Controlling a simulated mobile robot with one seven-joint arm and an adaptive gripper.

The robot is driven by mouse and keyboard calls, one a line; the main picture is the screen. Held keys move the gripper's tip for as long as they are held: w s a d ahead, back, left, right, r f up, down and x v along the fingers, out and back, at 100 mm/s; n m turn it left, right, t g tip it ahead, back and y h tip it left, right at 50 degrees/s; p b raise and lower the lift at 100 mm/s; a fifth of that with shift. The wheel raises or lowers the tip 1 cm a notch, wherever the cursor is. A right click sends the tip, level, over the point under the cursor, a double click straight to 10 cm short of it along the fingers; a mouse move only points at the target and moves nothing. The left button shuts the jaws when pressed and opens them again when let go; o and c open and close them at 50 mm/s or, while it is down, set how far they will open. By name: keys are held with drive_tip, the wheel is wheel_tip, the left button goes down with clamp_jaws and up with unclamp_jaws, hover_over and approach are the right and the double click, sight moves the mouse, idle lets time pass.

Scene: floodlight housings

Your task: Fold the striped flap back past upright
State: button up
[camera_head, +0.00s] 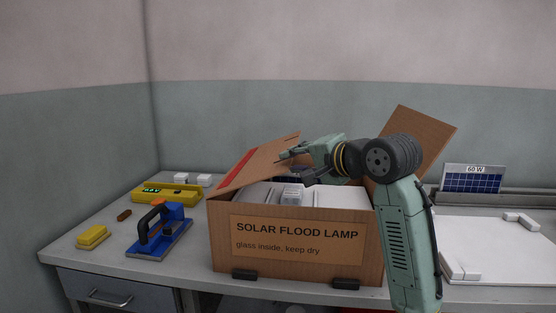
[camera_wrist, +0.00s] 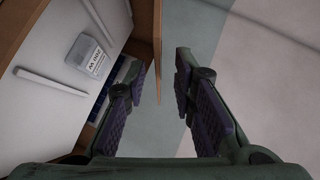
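The striped flap (camera_head: 262,161), brown cardboard with a red stripe, rises from the left side of the carton (camera_head: 224,245) and leans inward to the right over the opening. In the wrist view the flap (camera_wrist: 157,45) shows nearly edge-on as a thin brown panel. My gripper (camera_head: 290,165) is at the flap's raised free end. In the wrist view my gripper (camera_wrist: 165,78) is open, its two dark-padded fingers apart, with the flap's edge between them. A gap shows on the right finger's side; contact on the left is unclear.
Another flap (camera_head: 425,135) stands raised at the carton's right. Inside are white pieces and a lamp housing (camera_head: 292,193). A white board (camera_head: 490,250) lies right.

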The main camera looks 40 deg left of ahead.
sight(279, 161)
drive_tip(key=p+x, duration=0.1)
drive_tip(key=x, duration=0.6)
drive_tip(key=shift+c, duration=0.5)
clamp_jaws()
drive_tip(key=shift+r, duration=0.1)
